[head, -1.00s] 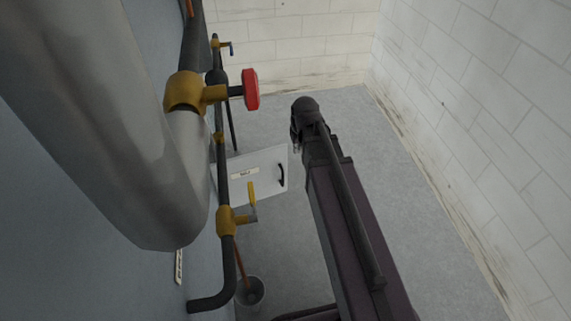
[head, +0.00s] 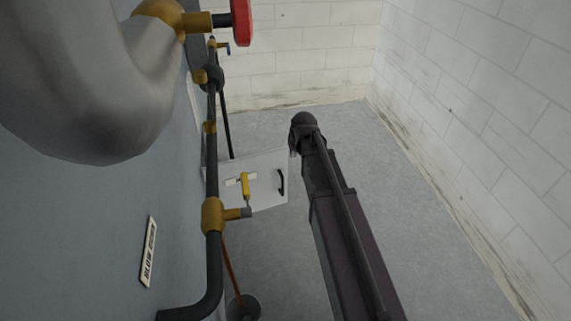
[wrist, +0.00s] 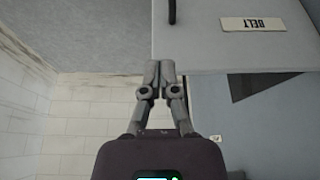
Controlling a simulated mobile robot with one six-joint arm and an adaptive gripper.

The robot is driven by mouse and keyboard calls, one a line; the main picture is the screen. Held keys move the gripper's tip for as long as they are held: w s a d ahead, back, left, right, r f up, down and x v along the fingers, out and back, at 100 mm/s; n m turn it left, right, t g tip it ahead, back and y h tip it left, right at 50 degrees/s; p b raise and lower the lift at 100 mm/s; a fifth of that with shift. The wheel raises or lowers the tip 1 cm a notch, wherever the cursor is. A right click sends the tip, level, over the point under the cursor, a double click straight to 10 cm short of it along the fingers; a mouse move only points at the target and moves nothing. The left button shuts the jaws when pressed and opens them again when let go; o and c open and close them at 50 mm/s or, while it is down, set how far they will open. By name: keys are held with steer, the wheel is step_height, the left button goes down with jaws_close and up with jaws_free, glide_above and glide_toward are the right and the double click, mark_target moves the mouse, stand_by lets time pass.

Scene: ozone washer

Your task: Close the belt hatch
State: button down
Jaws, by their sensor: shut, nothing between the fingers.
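The belt hatch (head: 266,196) is a light grey panel that stands out from the blue-grey machine wall, swung open. Its black handle (head: 281,182) is near the outer edge. In the wrist view the hatch panel (wrist: 210,42) fills the upper right, with an upside-down BELT label (wrist: 253,24) and part of the handle (wrist: 172,12) at the top. My gripper (wrist: 159,66) is shut and empty, its fingertips overlapping the hatch's lower left corner in that view; I cannot tell whether they touch. In the head view the gripper is mostly hidden by my arm, just right of the hatch.
A black pipe (head: 212,150) with yellow fittings and a red valve knob (head: 242,22) runs along the machine at left. A bucket (head: 243,308) stands on the floor below it. A white block wall (head: 460,120) bounds the right; grey floor (head: 350,125) between is clear.

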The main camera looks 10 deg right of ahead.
steer(key=shift+f, duration=0.15)
stand_by(0.3)
steer(key=b, duration=0.9)
glide_toward(284, 164)
step_height(284, 164, down, 5)
steer(key=shift+w+r, duration=0.1)
steer(key=shift+r, duration=0.15)
steer(key=shift+w+a, duration=0.15)
steer(key=shift+w, duration=0.6)
steer(key=shift+a, duration=0.1)
steer(key=shift+w, duration=0.1)
